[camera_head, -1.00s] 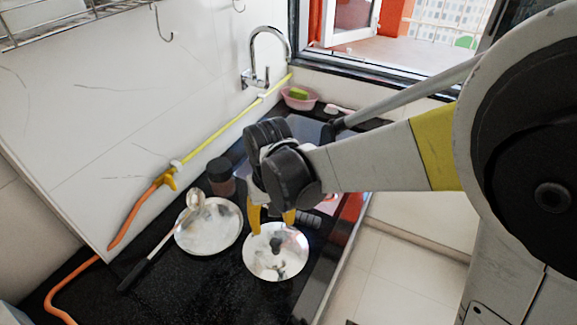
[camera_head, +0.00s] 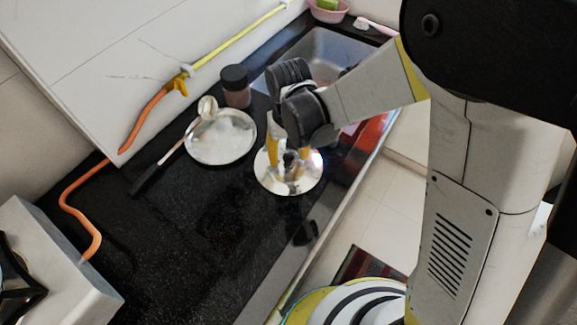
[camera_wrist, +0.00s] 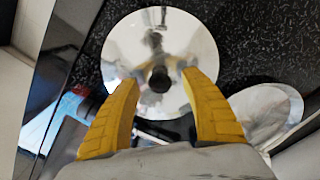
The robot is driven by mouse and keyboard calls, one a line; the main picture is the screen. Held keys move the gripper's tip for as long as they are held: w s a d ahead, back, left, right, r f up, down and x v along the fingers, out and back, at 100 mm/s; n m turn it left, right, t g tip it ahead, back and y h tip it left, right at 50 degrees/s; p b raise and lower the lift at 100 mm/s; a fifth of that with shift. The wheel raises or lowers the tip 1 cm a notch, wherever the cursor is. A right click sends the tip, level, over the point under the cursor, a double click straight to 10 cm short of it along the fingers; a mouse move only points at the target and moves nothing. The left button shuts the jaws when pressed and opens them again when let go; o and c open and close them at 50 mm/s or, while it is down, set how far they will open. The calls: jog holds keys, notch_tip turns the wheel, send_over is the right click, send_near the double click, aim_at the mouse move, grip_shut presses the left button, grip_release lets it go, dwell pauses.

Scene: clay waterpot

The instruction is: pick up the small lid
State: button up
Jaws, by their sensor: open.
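The small lid, a shiny round metal disc (camera_head: 289,184) with a dark knob in its middle, lies on the black counter. In the wrist view the lid (camera_wrist: 190,35) fills the upper middle, and its dark knob (camera_wrist: 159,80) stands out. My gripper (camera_head: 289,156) is over the lid with yellow fingers pointing down. In the wrist view its open fingers (camera_wrist: 160,82) have one tip on each side of the knob, with gaps between. I cannot tell the exact height of the tips. The gripper partly hides the lid in the head view.
A larger metal plate (camera_head: 222,142) lies to the left, with a black-handled ladle (camera_head: 171,153) across its edge. A dark-capped jar (camera_head: 236,88) stands behind. An orange hose (camera_head: 70,193) runs along the wall. A stove (camera_head: 50,270) is front left. The front counter is clear.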

jog(key=shift+f, duration=0.1)
grip_shut()
